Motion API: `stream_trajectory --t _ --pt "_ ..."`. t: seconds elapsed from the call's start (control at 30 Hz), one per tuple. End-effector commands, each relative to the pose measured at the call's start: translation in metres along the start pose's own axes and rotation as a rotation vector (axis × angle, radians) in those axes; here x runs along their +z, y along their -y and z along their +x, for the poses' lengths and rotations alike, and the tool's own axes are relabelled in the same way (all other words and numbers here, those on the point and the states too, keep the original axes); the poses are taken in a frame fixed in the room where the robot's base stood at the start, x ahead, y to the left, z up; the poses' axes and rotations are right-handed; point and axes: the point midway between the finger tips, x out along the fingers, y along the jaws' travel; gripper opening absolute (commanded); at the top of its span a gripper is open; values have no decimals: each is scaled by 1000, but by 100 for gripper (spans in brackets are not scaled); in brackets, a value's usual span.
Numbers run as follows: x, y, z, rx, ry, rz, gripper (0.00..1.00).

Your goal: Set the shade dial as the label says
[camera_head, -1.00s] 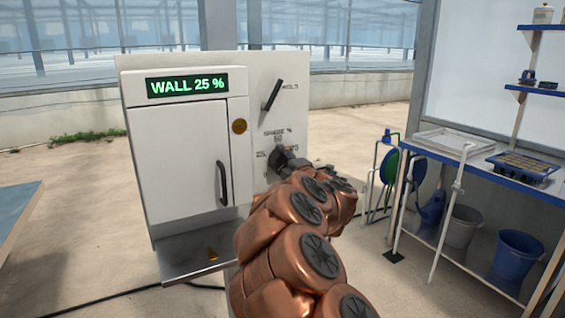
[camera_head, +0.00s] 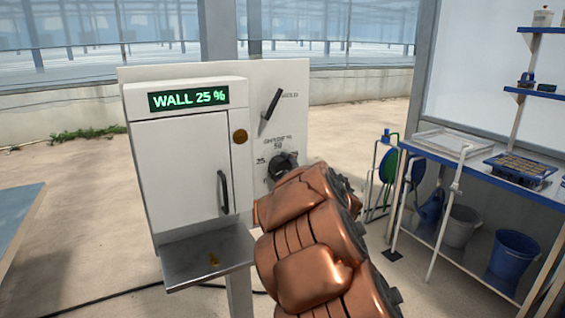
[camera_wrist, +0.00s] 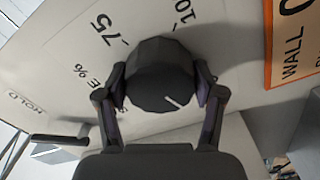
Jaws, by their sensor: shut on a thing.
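The shade dial (camera_head: 283,165) is a dark round knob on the white panel, partly hidden by my arm in the head view. In the wrist view the dial (camera_wrist: 158,70) fills the space between the two fingers of my gripper (camera_wrist: 160,88), which is shut on it. A short white line on the knob points to the lower right of that picture. The display (camera_head: 189,96) reads "WALL 25 %".
A black lever (camera_head: 270,108) marked "HOLD" sits above the dial. The white cabinet door (camera_head: 180,165) with its handle is to the left, above a metal shelf (camera_head: 205,260). A blue-edged bench (camera_head: 480,170) stands at the right. Open floor lies between.

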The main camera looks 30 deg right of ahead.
Motion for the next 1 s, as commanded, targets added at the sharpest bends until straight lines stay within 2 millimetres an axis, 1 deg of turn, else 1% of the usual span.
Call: stream_trajectory --t 0.1,0.5,0.7,1.0 --pt "-2 -3 0 -2 0 116 33" --pt "-2 -2 0 -2 0 473 33" --pt "-2 -2 0 0 -1 605 33" --pt "-1 -2 0 1 -2 711 33"
